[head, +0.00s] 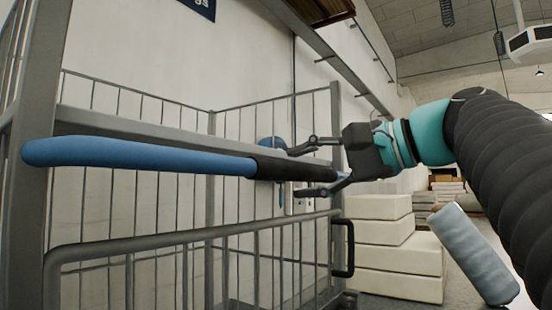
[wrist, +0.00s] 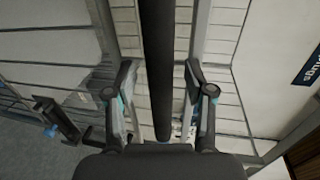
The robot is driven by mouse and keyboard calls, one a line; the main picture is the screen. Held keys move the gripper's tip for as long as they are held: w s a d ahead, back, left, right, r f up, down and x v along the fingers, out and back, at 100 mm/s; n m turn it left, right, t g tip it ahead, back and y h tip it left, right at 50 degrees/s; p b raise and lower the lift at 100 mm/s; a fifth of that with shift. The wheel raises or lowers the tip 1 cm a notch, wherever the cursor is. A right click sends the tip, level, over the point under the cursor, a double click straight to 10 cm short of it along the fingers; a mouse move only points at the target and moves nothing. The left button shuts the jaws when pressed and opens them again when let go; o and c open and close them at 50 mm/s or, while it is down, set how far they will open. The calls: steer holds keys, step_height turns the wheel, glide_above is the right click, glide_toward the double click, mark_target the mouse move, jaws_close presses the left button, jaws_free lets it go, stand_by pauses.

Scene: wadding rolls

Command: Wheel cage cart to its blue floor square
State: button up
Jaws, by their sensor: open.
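The cage cart (head: 195,238), a grey wire-mesh frame, fills the left and middle of the head view. My gripper (head: 290,172) is open, with one finger above and one below the black grip. In the wrist view the black grip (wrist: 157,40) runs between the two spread fingers of my gripper (wrist: 157,75), with a gap on each side. The blue floor square is in neither view.
Pale stacked blocks (head: 395,262) stand just right of the cart. A grey-blue roll (head: 472,254) leans further right, partly behind my arm. A white wall (head: 160,45) rises close behind the cart. Other stacked goods (head: 446,186) stand farther back.

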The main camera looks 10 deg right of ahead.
steer(key=v, duration=1)
steer(key=shift+s+d, duration=0.15)
stand_by(0.9)
